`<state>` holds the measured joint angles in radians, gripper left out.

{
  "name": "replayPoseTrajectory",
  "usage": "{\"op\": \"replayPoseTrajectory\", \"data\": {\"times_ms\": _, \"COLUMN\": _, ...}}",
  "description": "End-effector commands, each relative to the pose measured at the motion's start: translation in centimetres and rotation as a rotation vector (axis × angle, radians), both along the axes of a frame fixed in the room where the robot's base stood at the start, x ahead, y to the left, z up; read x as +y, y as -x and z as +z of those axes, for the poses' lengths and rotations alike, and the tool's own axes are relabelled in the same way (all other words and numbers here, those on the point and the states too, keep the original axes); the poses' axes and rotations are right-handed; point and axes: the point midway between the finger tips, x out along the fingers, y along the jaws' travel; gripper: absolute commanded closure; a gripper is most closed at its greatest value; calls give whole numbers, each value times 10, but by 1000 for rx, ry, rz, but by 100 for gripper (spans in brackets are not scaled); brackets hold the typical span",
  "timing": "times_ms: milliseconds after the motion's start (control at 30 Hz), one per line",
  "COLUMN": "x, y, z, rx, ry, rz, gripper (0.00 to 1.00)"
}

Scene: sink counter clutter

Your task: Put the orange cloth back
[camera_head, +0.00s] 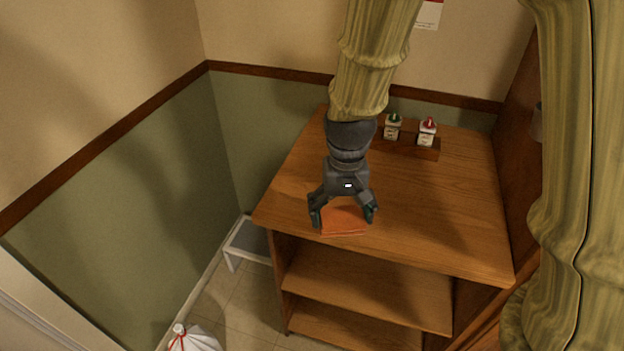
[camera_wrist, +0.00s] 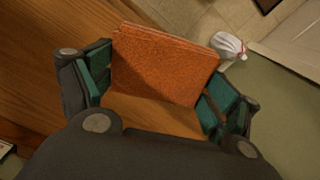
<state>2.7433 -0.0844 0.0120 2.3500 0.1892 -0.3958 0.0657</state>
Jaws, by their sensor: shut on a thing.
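The orange cloth (camera_head: 344,222) is a folded, flat rectangle near the front left edge of the wooden shelf unit's top. My gripper (camera_head: 342,214) reaches down over it from behind, with one finger at each side. In the wrist view the cloth (camera_wrist: 165,65) spans the space between the teal finger pads of my gripper (camera_wrist: 160,85), which is shut on it. Bare wood shows below the cloth there. I cannot tell whether the cloth touches the top or is held just above it.
The wooden top (camera_head: 440,215) is clear to the right. A small wooden rack (camera_head: 425,153) with a green-capped bottle (camera_head: 393,128) and a red-capped bottle (camera_head: 427,132) stands at the back. Open shelves (camera_head: 365,285) lie below. A white bag (camera_head: 195,340) and low grey-topped stool (camera_head: 248,240) are on the floor.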

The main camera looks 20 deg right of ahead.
Motion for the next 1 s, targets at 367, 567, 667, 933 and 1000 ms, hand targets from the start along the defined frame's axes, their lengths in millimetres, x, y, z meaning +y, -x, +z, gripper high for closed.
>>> {"op": "replayPoseTrajectory", "data": {"times_ms": 367, "x": -1, "y": -62, "z": -4, "rx": 0, "ry": 0, "rz": -9, "gripper": 34}}
{"op": "replayPoseTrajectory", "data": {"times_ms": 567, "x": 2, "y": -102, "z": -7, "rx": 0, "ry": 0, "rz": -7, "gripper": 34}}
{"op": "replayPoseTrajectory", "data": {"times_ms": 667, "x": 3, "y": -121, "z": -9, "rx": 0, "ry": 1, "rz": -6, "gripper": 34}}
{"op": "replayPoseTrajectory", "data": {"times_ms": 933, "x": 6, "y": -154, "z": -14, "rx": 0, "ry": 0, "rz": -5, "gripper": 34}}
{"op": "replayPoseTrajectory", "data": {"times_ms": 1000, "x": 6, "y": -156, "z": -14, "rx": 0, "ry": 0, "rz": -5, "gripper": 34}}
